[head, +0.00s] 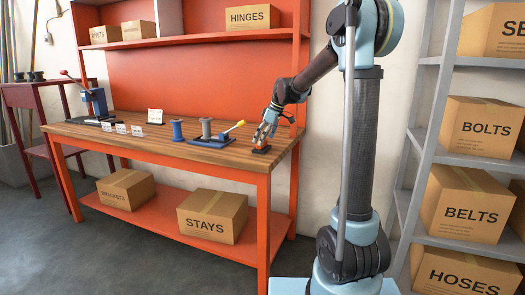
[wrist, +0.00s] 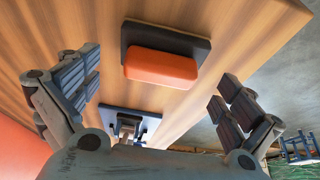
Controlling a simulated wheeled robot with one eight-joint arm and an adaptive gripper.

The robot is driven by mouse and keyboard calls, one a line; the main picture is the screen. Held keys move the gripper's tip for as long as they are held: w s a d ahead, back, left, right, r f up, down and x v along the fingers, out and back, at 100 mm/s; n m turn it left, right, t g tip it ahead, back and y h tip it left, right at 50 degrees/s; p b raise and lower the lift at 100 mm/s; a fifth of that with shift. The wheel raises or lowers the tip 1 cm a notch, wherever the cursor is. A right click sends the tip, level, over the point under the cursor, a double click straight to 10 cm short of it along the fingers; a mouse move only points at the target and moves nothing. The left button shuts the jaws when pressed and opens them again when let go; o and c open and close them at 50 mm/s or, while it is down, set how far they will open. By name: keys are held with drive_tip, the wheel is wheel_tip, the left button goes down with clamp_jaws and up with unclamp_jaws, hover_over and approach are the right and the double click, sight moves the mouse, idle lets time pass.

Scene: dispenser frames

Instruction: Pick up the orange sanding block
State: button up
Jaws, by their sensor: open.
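The orange sanding block (wrist: 160,67) lies on a dark flat slab (wrist: 165,36) on the wooden bench top; I cannot tell whether the slab is part of it. In the wrist view it is between and beyond my spread fingers, with a gap on both sides. In the head view the block (head: 262,143) is near the bench's right end, partly hidden by my gripper (head: 268,128). My gripper is open and empty, just above the block, and points down at it.
On the bench (head: 165,142), left of the block, stand a blue tool with a yellow-tipped lever (head: 212,135), a blue spool (head: 177,130) and small white cards (head: 155,116). A blue press (head: 95,103) is at the far left. The bench's right edge is close to the block.

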drive_tip(key=shift+x, duration=1.05)
drive_tip(key=c, duration=1.1)
drive_tip(key=shift+o, duration=0.2)
wheel_tip(320, 180, up, 10)
drive_tip(key=o, duration=0.6)
drive_tip(key=c, duration=0.4)
